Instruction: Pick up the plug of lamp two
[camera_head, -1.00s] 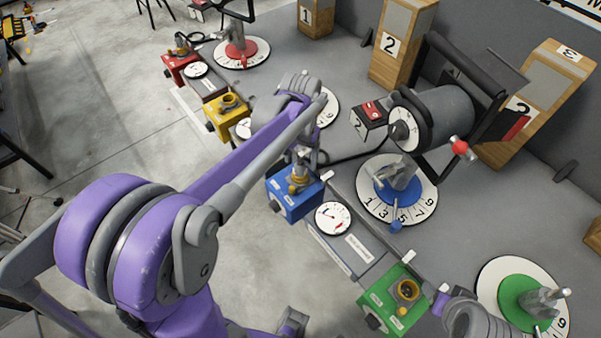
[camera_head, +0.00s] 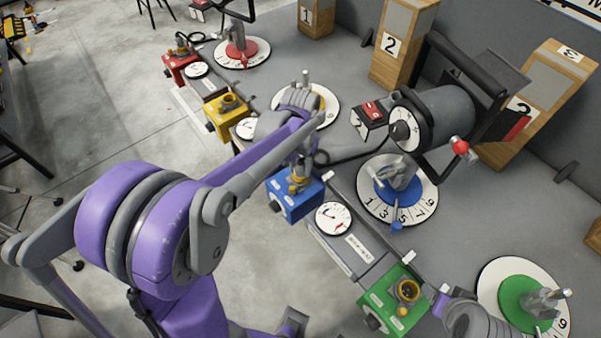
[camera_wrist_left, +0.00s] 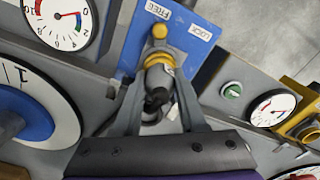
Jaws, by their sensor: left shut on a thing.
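Lamp two (camera_head: 435,112) is a grey cylindrical lamp in a black frame, with a dial on its face and a red-tipped knob. A black cable runs from its side to the blue socket box (camera_head: 285,203). The plug (camera_head: 299,176) is grey and stands at the brass socket on that box. In the left wrist view the plug (camera_wrist_left: 157,78) lies between my left gripper's fingers (camera_wrist_left: 160,92), which are shut on it. The blue box (camera_wrist_left: 190,30) shows behind it with FREE and LOCK labels. I cannot tell whether the plug is still seated.
A yellow socket box (camera_head: 228,118), a red one (camera_head: 182,65) and a green one (camera_head: 395,300) stand along the bench edge. A blue numbered dial with a lever (camera_head: 398,190) is right of the plug. Wooden blocks (camera_head: 402,45) stand at the back.

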